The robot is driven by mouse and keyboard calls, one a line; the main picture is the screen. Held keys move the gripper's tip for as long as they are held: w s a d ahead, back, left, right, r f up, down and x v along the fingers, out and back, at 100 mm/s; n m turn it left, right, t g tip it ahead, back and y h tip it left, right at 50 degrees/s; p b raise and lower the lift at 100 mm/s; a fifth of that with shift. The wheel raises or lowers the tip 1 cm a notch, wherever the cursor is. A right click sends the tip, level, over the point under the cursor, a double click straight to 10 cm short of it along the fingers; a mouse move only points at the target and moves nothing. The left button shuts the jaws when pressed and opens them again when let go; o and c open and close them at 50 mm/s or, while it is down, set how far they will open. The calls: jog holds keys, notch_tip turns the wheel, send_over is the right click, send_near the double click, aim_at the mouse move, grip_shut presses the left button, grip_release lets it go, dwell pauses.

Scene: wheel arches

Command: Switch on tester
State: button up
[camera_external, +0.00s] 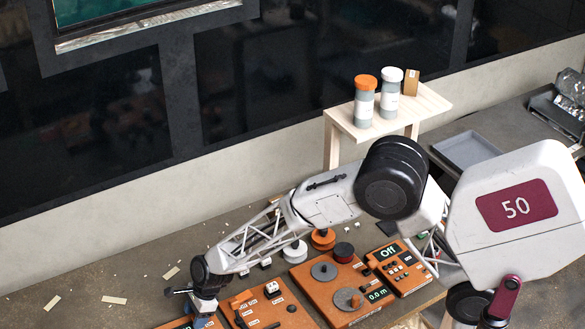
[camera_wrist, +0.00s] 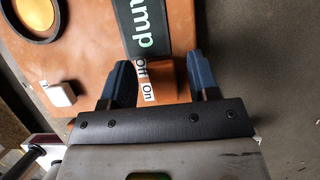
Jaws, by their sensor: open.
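My gripper (camera_wrist: 162,74) is open in the wrist view, with a blue-grey finger on each side of an orange switch block (camera_wrist: 173,78). Small labels on it (camera_wrist: 147,80) read "Off" and "On". The block is on an orange panel (camera_wrist: 95,45) with a dark display (camera_wrist: 142,25) reading "ump" in its visible part. Whether the fingers touch the block I cannot tell. In the external view my gripper (camera_external: 205,306) is low over the table at the lower left, its fingertips hard to see. An orange unit (camera_external: 402,268) there has a display reading "Off". Which unit is the tester is not readable.
Orange panels (camera_external: 312,287) with knobs and dials cover the table. Several round parts (camera_external: 295,251) stand behind them. A wooden stand (camera_external: 430,103) holds two capped jars (camera_external: 391,98). A grey tray (camera_external: 468,152) is at the right. The table's left part is mostly clear.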

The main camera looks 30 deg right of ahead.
jog(key=shift+v, duration=3.85)
jog(key=s+d+r+n+t+h, duration=0.1)
jog(key=s+d+r+n, duration=0.15)
jog(key=d+r, duration=0.45)
jog(key=s+d+r+n, duration=0.2)
jog(key=d+r+n, duration=0.1)
jog(key=d, duration=0.9)
jog(key=s+d+r+n+t+h, duration=0.1)
jog(key=s+d+r+n, duration=0.3)
jog(key=d, duration=0.5)
jog(key=s+d+r+n+h, duration=0.1)
jog(key=s+d+n, duration=0.3)
jog(key=s+d, duration=0.6)
jog(key=s+d+r+n+h, duration=0.2)
jog(key=s+d+n, duration=0.2)
jog(key=s+d, duration=0.6)
jog(key=d, duration=0.3)
jog(key=shift+s+d+r+t, duration=0.2)
jog(key=shift+s+r+t, duration=0.05)
jog(key=shift+t, duration=0.05)
